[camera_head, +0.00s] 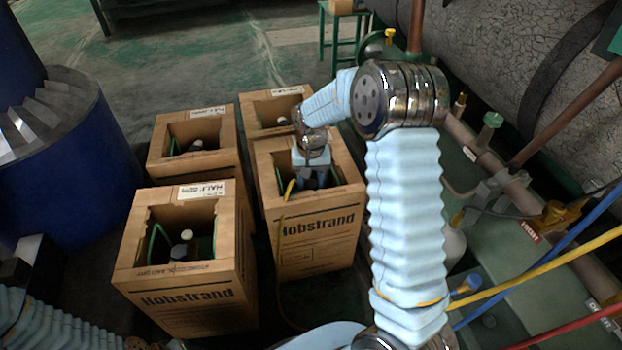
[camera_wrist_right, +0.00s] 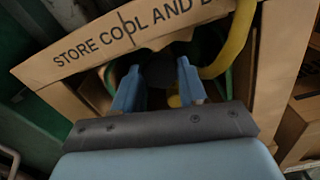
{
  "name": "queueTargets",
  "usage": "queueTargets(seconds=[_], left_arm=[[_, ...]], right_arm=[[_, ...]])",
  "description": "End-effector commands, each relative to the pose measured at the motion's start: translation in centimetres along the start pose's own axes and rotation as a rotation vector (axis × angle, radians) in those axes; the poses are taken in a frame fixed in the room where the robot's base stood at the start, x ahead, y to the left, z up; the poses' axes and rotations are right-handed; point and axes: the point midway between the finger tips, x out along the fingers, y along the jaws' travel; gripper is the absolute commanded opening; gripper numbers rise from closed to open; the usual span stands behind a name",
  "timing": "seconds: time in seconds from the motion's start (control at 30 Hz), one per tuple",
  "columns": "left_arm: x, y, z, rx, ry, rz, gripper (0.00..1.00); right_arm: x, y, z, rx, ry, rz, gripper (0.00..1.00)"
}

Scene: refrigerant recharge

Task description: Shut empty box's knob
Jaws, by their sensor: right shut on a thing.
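The cardboard box under my right gripper (camera_head: 310,180) is marked Hobstrand (camera_head: 318,228); its top label is hidden behind my arm. The gripper reaches down through the box's open top. In the right wrist view, the two blue fingers (camera_wrist_right: 158,88) stand either side of a dark rounded part (camera_wrist_right: 158,70), apparently the knob, and are shut on it. The knob's details are dark and mostly hidden. A yellow hose (camera_wrist_right: 236,42) runs into the same box beside the fingers. My left arm shows at the lower left, but its gripper is out of view.
A box labelled HALF (camera_head: 160,285) stands at front left, with a cylinder's top inside. Two more boxes stand behind, at back left (camera_head: 165,155) and back middle (camera_head: 255,125). A blue drum (camera_head: 70,150) is at left. Pipes and coloured hoses (camera_head: 550,268) fill the right side.

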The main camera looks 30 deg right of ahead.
Motion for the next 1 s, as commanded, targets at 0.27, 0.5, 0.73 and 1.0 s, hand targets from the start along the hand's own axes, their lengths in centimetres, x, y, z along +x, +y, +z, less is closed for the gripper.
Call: queueTargets(seconds=[0.27,0.5,0.73,1.0], left_arm=[[-0.07,0.01,-0.01,0.0,0.0,0.0,0.43],[-0.06,0.01,-0.01,0.0,0.0,0.0,0.43],[-0.06,0.02,-0.01,0.0,0.0,0.0,0.43],[-0.21,0.06,-0.01,0.0,0.0,0.0,0.43]], right_arm=[[-0.05,-0.01,-0.06,0.027,0.002,-0.001,0.11],[-0.04,-0.01,-0.05,0.028,0.002,-0.001,0.11],[-0.02,0.0,-0.03,0.027,0.001,-0.001,0.52],[-0.77,-0.03,-0.04,0.025,0.002,-0.001,0.52]])
